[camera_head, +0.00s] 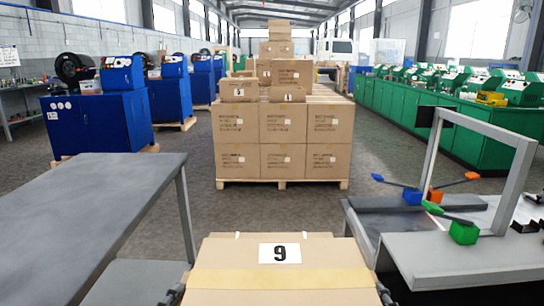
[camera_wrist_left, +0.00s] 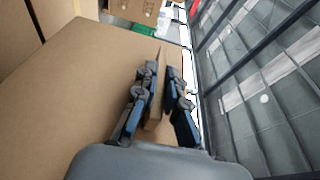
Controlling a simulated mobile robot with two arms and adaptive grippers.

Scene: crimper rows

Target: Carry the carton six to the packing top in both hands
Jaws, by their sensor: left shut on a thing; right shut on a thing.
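A brown carton (camera_head: 280,276) with a tape strip and a white label is at the bottom centre of the head view, close in front of me. Its label (camera_head: 280,253) bears one numeral, a 6 or a 9 depending on which way up it is read. My left gripper (camera_head: 172,292) is at the carton's left side and my right gripper (camera_head: 384,290) at its right side. In the left wrist view the left gripper (camera_wrist_left: 161,92) is shut on a thin cardboard edge of the carton (camera_wrist_left: 90,90). The right fingertips are mostly hidden. I cannot tell which surface is the packing top.
A grey table (camera_head: 90,200) stands at the left. A grey bench (camera_head: 440,262) with an upright frame and coloured-handled tools stands at the right. A pallet of stacked cartons (camera_head: 283,130) is ahead, beyond open floor (camera_head: 250,210). Blue and green machine rows flank the aisle.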

